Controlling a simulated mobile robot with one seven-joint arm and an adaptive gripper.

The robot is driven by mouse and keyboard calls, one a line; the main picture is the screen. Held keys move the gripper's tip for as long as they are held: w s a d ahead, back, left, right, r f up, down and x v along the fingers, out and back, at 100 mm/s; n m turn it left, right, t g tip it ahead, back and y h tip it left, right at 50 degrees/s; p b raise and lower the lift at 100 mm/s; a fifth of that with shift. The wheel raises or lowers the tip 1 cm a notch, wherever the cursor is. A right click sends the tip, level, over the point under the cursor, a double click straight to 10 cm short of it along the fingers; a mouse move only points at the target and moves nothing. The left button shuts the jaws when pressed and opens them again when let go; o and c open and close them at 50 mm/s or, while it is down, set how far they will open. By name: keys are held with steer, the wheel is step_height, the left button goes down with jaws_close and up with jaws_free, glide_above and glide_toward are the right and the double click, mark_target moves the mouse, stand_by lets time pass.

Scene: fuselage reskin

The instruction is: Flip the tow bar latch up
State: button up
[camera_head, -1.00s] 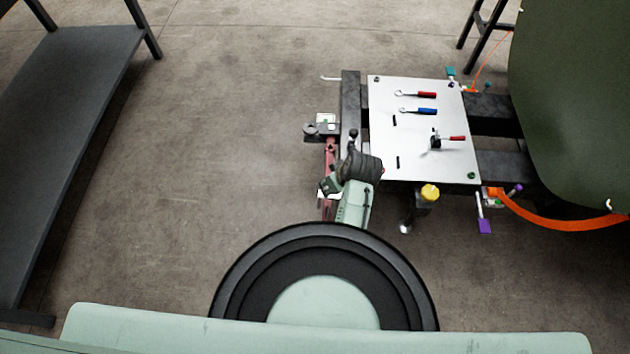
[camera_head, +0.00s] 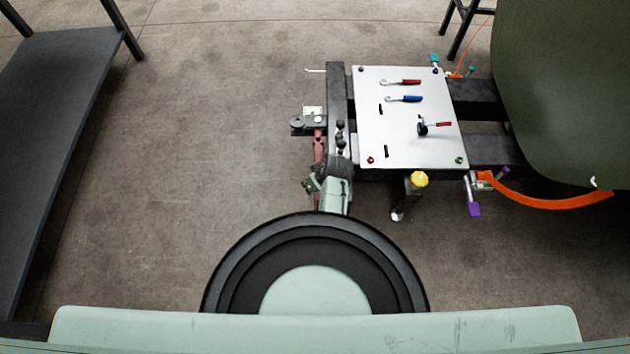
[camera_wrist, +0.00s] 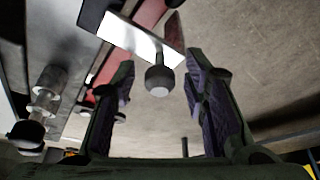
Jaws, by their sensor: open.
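In the wrist view, my gripper (camera_wrist: 160,72) is open, with one dark finger on each side of a round grey knob (camera_wrist: 160,80). The knob sits at the end of a pale, shiny flat bar (camera_wrist: 140,42). It appears to be the latch handle. In the head view the red tow bar (camera_head: 318,150) runs down the left side of the dark frame. My arm covers its lower end, and the latch is too small to make out there.
A white board (camera_head: 405,140) with red and blue tools lies right of my arm. A dark green fuselage (camera_head: 565,90) stands at right, a dark bench (camera_head: 60,120) at left.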

jaws_close()
stand_by(0.4)
stand_by(0.4)
